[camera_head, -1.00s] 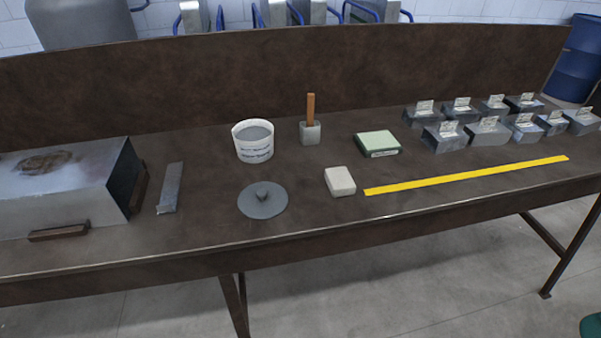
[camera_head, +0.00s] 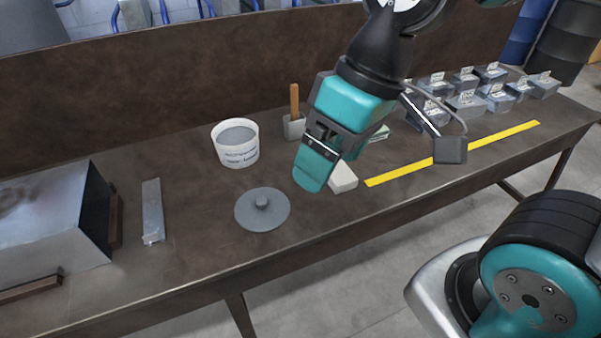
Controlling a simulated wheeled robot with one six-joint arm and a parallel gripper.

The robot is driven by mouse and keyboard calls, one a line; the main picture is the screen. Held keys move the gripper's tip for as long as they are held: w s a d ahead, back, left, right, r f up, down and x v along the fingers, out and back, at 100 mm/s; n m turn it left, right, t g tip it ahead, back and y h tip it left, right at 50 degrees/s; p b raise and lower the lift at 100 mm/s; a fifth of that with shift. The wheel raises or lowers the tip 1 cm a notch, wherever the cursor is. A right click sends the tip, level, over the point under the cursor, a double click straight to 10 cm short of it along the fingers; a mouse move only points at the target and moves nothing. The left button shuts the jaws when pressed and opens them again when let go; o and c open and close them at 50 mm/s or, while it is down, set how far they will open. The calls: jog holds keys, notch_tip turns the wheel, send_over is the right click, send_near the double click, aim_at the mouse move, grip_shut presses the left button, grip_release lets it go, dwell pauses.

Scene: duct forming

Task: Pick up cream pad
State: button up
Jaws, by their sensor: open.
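The cream pad (camera_head: 343,179) is a small pale block lying on the brown workbench (camera_head: 190,272), near its front edge and just left of the yellow strip. My gripper (camera_head: 318,168) is over the bench, with its teal fingers pointing down at the pad's upper left. It covers part of the pad from this camera. The jaws are open with nothing seen between them. I cannot tell the height of the fingers above the pad.
A grey round lid (camera_head: 262,209) lies left of the pad, with a white tub (camera_head: 236,143) behind it. A wooden-handled tool (camera_head: 294,115) stands behind. A green pad (camera_head: 380,133) is partly hidden by my arm. A yellow strip (camera_head: 500,135) and several metal boxes (camera_head: 466,104) are to the right.

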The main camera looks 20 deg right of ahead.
jog(key=shift+o, duration=0.7)
jog(key=w+d+f+m+b, duration=0.1)
jog(key=w+d+f, duration=0.1)
jog(key=w, duration=0.3)
jog(key=w+d+f+m+h+b, duration=0.1)
jog(key=w+d+f+m, duration=0.1)
jog(key=w, duration=0.3)
jog(key=shift+w+d+f+t, duration=0.15)
jog(key=shift+d+f+t, duration=0.25)
jog(key=shift+d+f, duration=0.35)
jog(key=m+h+b, duration=0.2)
jog(key=m+h, duration=0.1)
send_near(340, 172)
notch_tip(340, 172, down, 5)
jog(key=shift+w+a+r, duration=0.1)
jog(key=shift+w+r, duration=0.05)
jog(key=shift+r, duration=0.05)
jog(key=shift+w+f, duration=0.2)
jog(key=shift+f, duration=1.25)
jog(key=shift+w+f, duration=0.2)
jog(key=shift+f, duration=1.2)
jog(key=c, duration=1)
